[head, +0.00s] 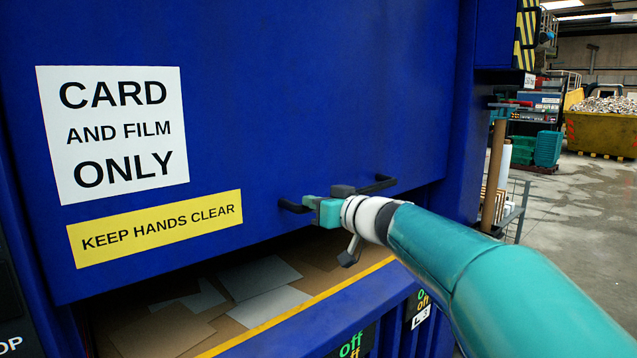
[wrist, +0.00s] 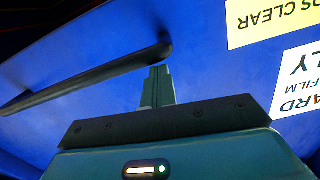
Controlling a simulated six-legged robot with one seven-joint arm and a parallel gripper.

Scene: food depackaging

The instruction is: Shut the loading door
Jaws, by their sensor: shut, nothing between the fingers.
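The blue loading door (head: 290,90) stands partly down, with an open gap below its lower edge. Its black bar handle (head: 378,185) is near the lower edge; in the wrist view the handle (wrist: 85,80) runs across the blue panel. My gripper (head: 312,203) is at the handle, in front of its middle and left part, which it partly hides. In the wrist view my fingers (wrist: 158,75) are closed together and empty, with their tips close to one end of the handle. I cannot tell whether they touch it.
Flat card pieces (head: 265,278) lie inside the opening, behind a yellow-edged sill (head: 300,305). Control panels marked "off" (head: 352,345) sit below it. To the right are a rack with rolls (head: 497,160), a yellow skip (head: 600,132) and open concrete floor.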

